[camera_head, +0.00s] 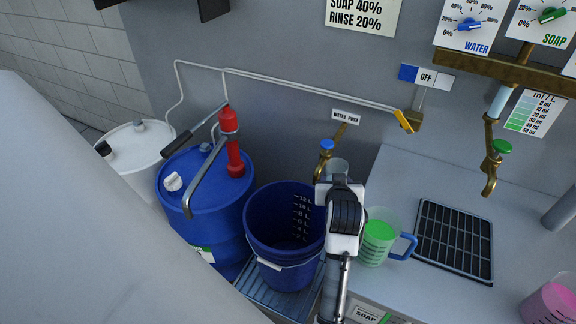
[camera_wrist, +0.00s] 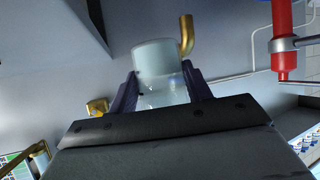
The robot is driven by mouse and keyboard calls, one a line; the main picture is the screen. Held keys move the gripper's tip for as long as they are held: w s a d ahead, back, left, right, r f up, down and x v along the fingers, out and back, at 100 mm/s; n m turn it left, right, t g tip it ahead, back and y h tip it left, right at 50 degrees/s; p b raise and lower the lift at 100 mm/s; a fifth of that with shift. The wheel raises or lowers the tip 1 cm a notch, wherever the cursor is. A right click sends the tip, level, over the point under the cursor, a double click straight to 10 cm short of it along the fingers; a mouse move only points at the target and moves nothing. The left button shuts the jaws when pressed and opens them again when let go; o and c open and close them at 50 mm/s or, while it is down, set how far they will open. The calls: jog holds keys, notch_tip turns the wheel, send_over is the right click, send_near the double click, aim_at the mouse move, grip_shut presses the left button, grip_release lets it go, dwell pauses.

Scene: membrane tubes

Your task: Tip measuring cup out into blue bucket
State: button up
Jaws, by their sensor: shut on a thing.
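My gripper (camera_head: 338,182) is shut on a clear measuring cup (camera_head: 337,167), just to the right of and above the blue bucket (camera_head: 262,252). In the wrist view, the clear cup (camera_wrist: 160,62) sits between the two dark fingers of my gripper (camera_wrist: 165,92). Its contents are hard to make out. The bucket stands upright on a grate, with white litre marks on its inner wall. Its inside looks dark, and part of its right rim is hidden by my arm.
A jug of green liquid (camera_head: 378,242) with a blue handle stands right of my arm, beside a black drain grid (camera_head: 454,238). A brass tap (camera_head: 327,158) is close behind the cup. A blue drum (camera_head: 205,195) with a red pump (camera_head: 229,120) stands left of the bucket.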

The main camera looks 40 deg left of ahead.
jog(key=s+a+f+n+t+h+b, duration=0.1)
jog(key=f+n+t+h+b, duration=0.1)
jog(key=f, duration=0.3)
jog(key=s+a+f+n+t+h+b, duration=0.1)
jog(key=a+f+n+t+h+b, duration=0.1)
jog(key=f+n, duration=0.3)
jog(key=shift+s+a+f+t+b, duration=0.25)
jog(key=shift+f+t+b, duration=0.2)
jog(key=shift+b, duration=0.2)
jog(key=shift+r+n+t+b, duration=0.35)
jog(key=shift+r+n+t, duration=0.25)
jog(key=shift+n, duration=0.4)
dwell(0.5)
jog(key=shift+s+a+r+n+t+h+b, duration=0.35)
jog(key=shift+s+a+n+b, duration=0.15)
jog(key=shift+a+n, duration=0.2)
dwell(0.6)
jog(key=shift+s+a+r+n+t, duration=0.15)
jog(key=shift+r+n+t, duration=0.25)
jog(key=shift+n, duration=0.3)
dwell(0.4)
